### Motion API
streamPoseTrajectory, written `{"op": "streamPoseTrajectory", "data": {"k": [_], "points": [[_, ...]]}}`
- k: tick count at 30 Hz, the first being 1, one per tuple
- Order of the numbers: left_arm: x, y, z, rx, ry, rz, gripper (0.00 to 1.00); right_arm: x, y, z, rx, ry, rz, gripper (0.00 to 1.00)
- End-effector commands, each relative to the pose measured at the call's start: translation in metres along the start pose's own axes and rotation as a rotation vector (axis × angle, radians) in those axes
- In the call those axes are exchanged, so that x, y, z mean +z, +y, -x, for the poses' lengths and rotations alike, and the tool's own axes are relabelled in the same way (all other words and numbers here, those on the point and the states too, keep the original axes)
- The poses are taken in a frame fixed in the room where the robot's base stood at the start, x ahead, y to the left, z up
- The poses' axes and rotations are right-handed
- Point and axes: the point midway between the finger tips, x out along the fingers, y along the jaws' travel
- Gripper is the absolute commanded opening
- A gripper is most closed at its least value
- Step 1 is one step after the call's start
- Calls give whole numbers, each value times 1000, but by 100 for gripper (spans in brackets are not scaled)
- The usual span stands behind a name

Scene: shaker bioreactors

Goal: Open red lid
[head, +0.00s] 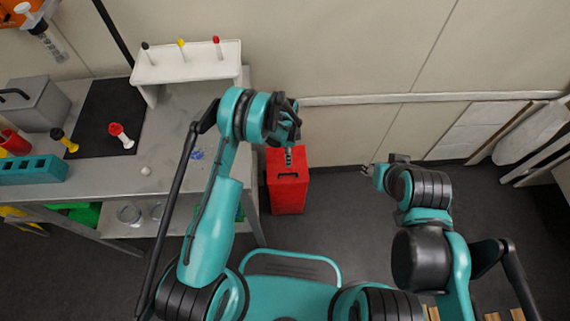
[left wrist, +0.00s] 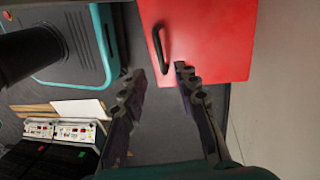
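A red bin with a red lid (head: 287,187) stands on the floor just right of the workbench. The lid carries a black handle, which shows in the left wrist view (left wrist: 160,50) on the red surface (left wrist: 205,40). The lid looks closed. My left gripper (head: 289,156) is over the bin's far part, pointing down. In the left wrist view its two fingers (left wrist: 157,75) are apart with nothing between them, and the handle lies just beyond the fingertips. I cannot tell whether they touch. My right gripper (head: 368,170) is right of the bin, away from it; its finger opening is unclear.
The workbench (head: 180,180) on the left holds a white rack (head: 190,68), a teal rack (head: 35,169) and red and yellow-topped tools. The wall is behind the bin. Floor right of the bin is clear; boards (head: 530,130) lean at far right.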

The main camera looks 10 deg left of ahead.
Motion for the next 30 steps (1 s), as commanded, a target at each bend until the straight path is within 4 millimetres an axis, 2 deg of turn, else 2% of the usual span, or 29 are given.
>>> {"op": "streamPoseTrajectory", "data": {"k": [5, 16, 20, 26, 27, 30], "points": [[0, 0, -16, 4, -1, -8, 31, 3, 0, -4, 0, 0, 0, 40], [0, 0, -73, 3, -1, -7, 31, 17, 0, -24, 0, 0, 0, 40], [0, 0, -82, 3, -1, -6, 31, 18, 0, -26, 0, 0, 0, 40], [0, 0, -81, 3, -1, -6, 31, 18, 0, -25, 0, 0, 0, 40], [0, 0, -81, 3, -1, -6, 26, 18, 0, -25, 0, 0, 0, 40], [0, 0, -81, 3, -1, -6, 0, 18, 0, -25, 0, 0, 0, 40]]}}
